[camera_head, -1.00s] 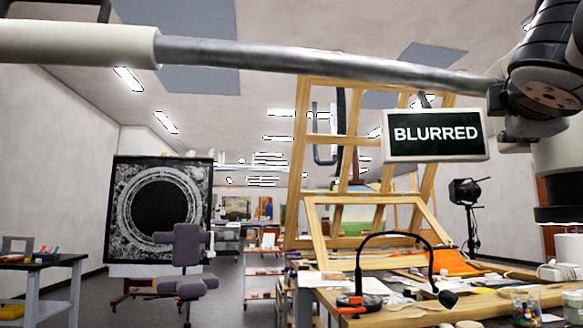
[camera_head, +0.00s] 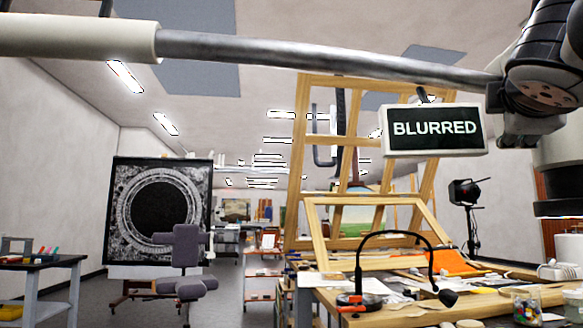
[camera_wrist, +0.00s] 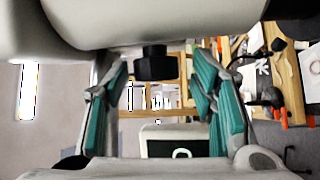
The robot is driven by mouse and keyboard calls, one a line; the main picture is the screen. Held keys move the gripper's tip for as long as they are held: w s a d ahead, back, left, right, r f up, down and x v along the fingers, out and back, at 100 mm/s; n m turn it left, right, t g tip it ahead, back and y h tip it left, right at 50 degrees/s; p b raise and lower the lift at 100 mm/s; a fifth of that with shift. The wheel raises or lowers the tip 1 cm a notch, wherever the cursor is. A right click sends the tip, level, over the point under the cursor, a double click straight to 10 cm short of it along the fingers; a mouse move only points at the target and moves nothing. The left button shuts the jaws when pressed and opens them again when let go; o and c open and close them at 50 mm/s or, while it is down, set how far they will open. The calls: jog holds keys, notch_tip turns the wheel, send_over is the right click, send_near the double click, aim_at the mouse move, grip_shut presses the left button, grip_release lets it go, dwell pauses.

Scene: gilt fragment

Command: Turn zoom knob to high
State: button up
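A black cylindrical knob (camera_wrist: 156,64) sticks out from under a cream instrument body (camera_wrist: 160,18) in the wrist view. My gripper (camera_wrist: 158,72) is open, its two teal-padded fingers on either side of the knob with a visible gap at each side. Depth between fingertips and knob is hard to judge. In the head view my arm's dark end crosses the upper right, and the fingers are not clear there. A white-framed sign (camera_head: 435,131) reads "BLURRED"; part of a dark, white-edged panel (camera_wrist: 180,142), probably this sign, shows low in the wrist view.
A long grey metal rod (camera_head: 330,66) from a cream sleeve (camera_head: 75,40) spans the upper head view. A cluttered worktable (camera_head: 400,312) with a black gooseneck lamp (camera_head: 430,255) stands below, a wooden easel (camera_head: 300,160) behind. Open floor lies left of centre.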

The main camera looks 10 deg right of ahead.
jog(key=v, duration=1.2)
jog(key=shift+s, duration=0.1)
